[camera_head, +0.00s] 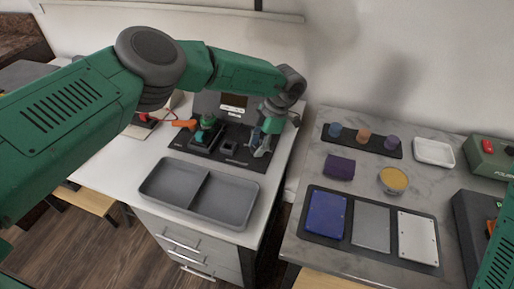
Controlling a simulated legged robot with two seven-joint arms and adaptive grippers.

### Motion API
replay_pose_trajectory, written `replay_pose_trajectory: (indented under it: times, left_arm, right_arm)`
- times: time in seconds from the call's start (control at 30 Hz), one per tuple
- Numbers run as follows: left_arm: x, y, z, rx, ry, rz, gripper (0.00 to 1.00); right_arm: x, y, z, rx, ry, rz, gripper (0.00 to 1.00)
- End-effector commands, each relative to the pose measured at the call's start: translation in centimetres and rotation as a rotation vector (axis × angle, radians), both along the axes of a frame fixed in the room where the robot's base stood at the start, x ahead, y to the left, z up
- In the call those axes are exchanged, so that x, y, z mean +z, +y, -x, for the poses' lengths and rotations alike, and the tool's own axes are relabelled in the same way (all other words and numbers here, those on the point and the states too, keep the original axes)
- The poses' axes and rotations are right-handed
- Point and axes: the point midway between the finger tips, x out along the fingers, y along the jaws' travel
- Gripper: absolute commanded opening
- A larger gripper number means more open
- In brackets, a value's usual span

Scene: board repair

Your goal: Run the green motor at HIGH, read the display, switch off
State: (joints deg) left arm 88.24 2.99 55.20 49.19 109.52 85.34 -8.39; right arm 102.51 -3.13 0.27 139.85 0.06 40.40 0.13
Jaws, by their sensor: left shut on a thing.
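The green motor (207,122) stands upright on a black test station (178,139) on the white table. My left gripper (258,147) points down at the right end of the station, to the right of the motor. It is shut on a small part there, mostly hidden by the fingers, and I cannot tell what it is. The motor's switch setting cannot be read.
A grey two-part tray (200,224) lies in front of the station. An orange tool (184,124) lies left of the motor. On the marble table are a rack of coloured pots (393,150), a yellow-filled dish (392,180), a white tray (433,152) and a panel mat (311,236).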

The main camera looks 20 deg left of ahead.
Motion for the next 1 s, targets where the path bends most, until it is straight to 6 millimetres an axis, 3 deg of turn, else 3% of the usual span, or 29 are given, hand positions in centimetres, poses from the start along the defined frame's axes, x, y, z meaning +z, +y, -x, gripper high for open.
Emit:
replay_pose_trajectory:
  times: [0.7, 0.73, 0.8, 1.0]
  left_arm:
    - [0.06, -0.05, -0.32, 0.079, -0.011, 0.005, 0.0]
    - [0.06, -0.05, -0.32, 0.079, -0.011, 0.005, 0.29]
    - [0.07, -0.03, -0.3, 0.079, -0.01, 0.005, 0.46]
    - [0.1, 0.0, -0.14, 0.079, -0.006, 0.002, 0.46]
  right_arm:
    - [-0.32, 0.0, -0.01, 0.0, 0.0, 0.0, 0.0]
    - [-0.32, 0.0, -0.02, 0.0, 0.0, 0.0, 0.0]
    - [-0.32, 0.0, -0.01, 0.0, 0.0, 0.0, 0.0]
    - [-0.31, 0.0, -0.01, 0.0, 0.0, 0.0, 0.0]
